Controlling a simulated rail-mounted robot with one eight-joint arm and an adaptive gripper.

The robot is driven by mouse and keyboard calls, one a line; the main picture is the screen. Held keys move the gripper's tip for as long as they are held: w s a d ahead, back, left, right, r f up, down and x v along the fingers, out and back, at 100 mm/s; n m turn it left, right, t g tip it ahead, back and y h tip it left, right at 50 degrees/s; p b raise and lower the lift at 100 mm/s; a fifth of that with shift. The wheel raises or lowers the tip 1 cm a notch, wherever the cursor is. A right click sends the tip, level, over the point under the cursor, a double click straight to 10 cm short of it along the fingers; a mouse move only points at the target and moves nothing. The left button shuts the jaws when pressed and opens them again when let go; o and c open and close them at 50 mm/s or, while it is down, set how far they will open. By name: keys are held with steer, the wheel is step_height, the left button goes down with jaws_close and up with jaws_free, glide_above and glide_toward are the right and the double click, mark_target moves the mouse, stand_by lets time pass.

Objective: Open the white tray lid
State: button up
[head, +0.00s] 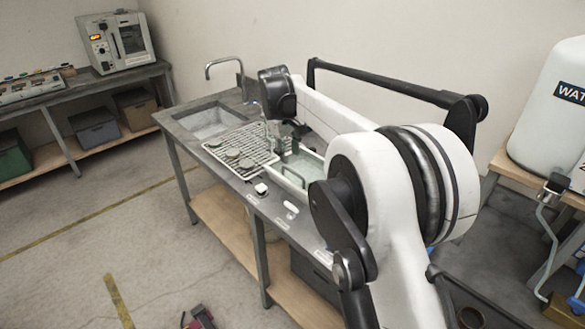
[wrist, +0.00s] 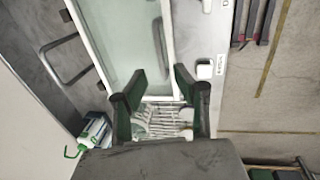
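The white tray (head: 291,185) sits on the grey bench, partly hidden by my arm in the head view. In the wrist view its white frame (wrist: 92,47) surrounds a pale translucent pane (wrist: 122,38). I cannot tell how far the lid is open. My gripper (wrist: 159,78) is open, with its dark green fingers apart over the tray's lower end. Nothing shows held between them. Whether a fingertip touches the tray is unclear.
A wire rack (head: 238,150) with several round items and a sink (head: 210,122) are left of the tray. A white block (wrist: 205,69) lies beside it. A grey bent bar (wrist: 58,62) and a white-green bottle (wrist: 93,130) stand on its other side.

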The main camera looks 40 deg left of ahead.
mark_target(293, 172)
steer(key=f, duration=0.3)
steer(key=w+f, duration=0.1)
steer(key=f, duration=0.2)
steer(key=shift+w+d+f+p, duration=0.1)
steer(key=shift+w+f+p, duration=0.1)
steer(key=shift+f+p, duration=0.15)
jaws_close()
